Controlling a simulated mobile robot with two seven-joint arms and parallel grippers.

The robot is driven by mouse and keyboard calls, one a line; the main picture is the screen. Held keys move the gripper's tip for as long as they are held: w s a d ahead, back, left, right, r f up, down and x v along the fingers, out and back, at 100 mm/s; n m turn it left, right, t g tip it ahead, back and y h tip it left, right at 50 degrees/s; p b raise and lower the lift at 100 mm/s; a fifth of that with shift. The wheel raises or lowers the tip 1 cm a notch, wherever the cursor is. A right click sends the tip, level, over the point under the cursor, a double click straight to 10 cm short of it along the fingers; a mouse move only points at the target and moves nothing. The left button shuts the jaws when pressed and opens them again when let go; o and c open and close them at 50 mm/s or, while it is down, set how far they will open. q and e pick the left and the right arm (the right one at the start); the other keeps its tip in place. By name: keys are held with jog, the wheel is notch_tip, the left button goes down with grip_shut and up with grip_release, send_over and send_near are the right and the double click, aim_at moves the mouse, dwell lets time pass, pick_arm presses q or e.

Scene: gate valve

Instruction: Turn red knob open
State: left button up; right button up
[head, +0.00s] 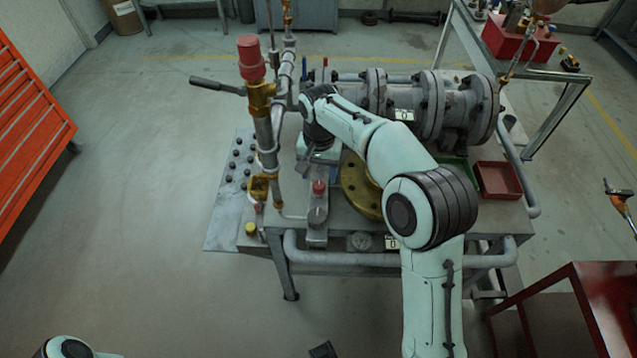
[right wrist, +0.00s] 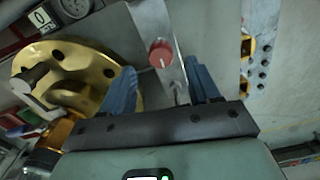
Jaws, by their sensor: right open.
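The small red knob (head: 319,187) sits on top of a grey metal block near the front of the workbench. In the right wrist view the red knob (right wrist: 160,52) lies ahead of and between the two blue fingertips, with a gap on each side. My right gripper (head: 304,165) is just behind and above the knob in the head view, pointing down. The right wrist view shows its fingers (right wrist: 161,72) open and empty. My left gripper is not in view; only a piece of my left arm shows at the bottom left corner.
A tall pipe with a brass valve and larger red cap (head: 251,58) stands left of the knob. A gold flange (head: 358,188) lies right of it, partly behind my arm. Large grey flanged pipes (head: 455,105) fill the back. Floor on the left is clear.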

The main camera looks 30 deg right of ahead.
aim_at(319, 185)
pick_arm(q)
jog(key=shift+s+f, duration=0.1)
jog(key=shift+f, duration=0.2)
pick_arm(e)
jog(key=shift+f, duration=2.15)
jog(key=c, duration=1)
jog(key=shift+c, duration=0.2)
